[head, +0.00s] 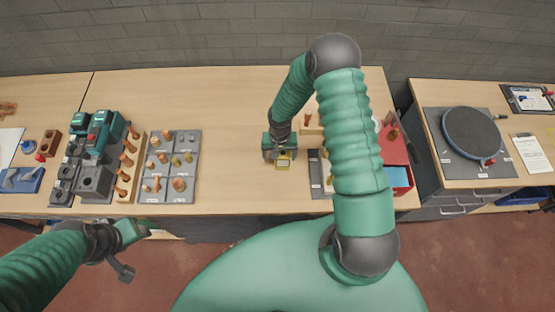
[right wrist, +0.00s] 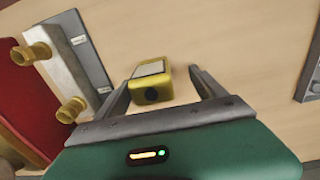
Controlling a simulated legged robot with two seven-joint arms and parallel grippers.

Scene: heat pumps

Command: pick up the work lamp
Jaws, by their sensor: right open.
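The work lamp is a small yellow block with a pale panel (head: 284,162). It lies on the wooden bench, near the middle front. My right gripper (head: 280,156) is above and around it, pointing down. In the right wrist view the lamp (right wrist: 151,82) shows between the tips of the two open fingers (right wrist: 163,82), closer to the left finger. I cannot tell whether that finger touches it. My left gripper (head: 136,250) is over the floor in front of the bench, away from the lamp. Its jaw opening is not clear.
A grey tray with copper fittings (head: 190,139) and teal power tools (head: 98,133) stand to the left. A red box (head: 396,155) stands right, partly behind my right arm. A dark round plate (head: 471,133) is on the right-hand bench. The wood left of the lamp is clear.

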